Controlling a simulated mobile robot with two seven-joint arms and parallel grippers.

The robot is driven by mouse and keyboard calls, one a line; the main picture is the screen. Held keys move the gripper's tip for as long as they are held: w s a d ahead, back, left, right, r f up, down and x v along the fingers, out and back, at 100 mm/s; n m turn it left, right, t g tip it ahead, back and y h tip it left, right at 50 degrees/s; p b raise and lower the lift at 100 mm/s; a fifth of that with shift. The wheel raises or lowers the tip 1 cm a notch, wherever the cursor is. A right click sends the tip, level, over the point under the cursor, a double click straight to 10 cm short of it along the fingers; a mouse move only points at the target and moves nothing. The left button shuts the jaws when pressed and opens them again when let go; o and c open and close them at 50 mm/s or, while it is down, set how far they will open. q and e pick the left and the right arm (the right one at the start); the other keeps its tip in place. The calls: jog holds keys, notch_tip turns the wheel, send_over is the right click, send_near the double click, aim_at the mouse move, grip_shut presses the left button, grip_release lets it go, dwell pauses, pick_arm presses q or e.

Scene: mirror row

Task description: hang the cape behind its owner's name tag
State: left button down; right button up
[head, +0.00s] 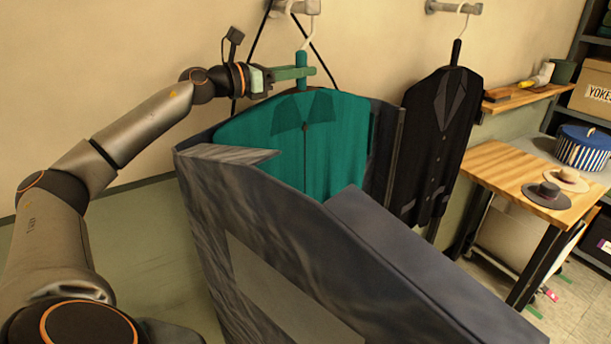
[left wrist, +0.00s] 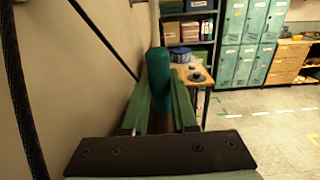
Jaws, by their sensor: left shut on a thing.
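The teal cape (head: 345,135), with a collar and a button front, hangs upright in the head view; its lower part is hidden. My left gripper (head: 308,72) is shut around the teal neck of its hanger, just above the collar. In the left wrist view the teal neck (left wrist: 160,75) stands between the green fingers. A pale hook (head: 304,35) rises from the neck to a wall peg (head: 296,6); I cannot tell whether it rests on the peg. No name tag can be made out. My right gripper is not in view.
A dark grey panelled structure (head: 215,190) stands in front of the cape. A black jacket (head: 437,135) hangs from another peg (head: 455,7) to the right. A wooden table (head: 500,165) with hats and a striped box (head: 583,148) is at the right.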

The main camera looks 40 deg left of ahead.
pick_arm(q)
jog(key=shift+r, duration=0.15)
jog(key=shift+w+d+r+m+h, duration=0.15)
jog(key=shift+d+r+m+h, duration=0.15)
jog(key=shift+d+r, duration=0.3)
jog(key=shift+a+r, duration=0.1)
jog(key=shift+a, duration=0.45)
jog(key=shift+s+d, duration=0.1)
jog(key=shift+s, duration=0.1)
jog(key=s+d+b, duration=0.2)
jog(key=s+d, duration=0.1)
jog(key=d, duration=0.8)
jog(key=shift+s+r, duration=0.15)
jog(key=shift+r, duration=0.05)
jog(key=shift+d, duration=0.1)
dwell(1.1)
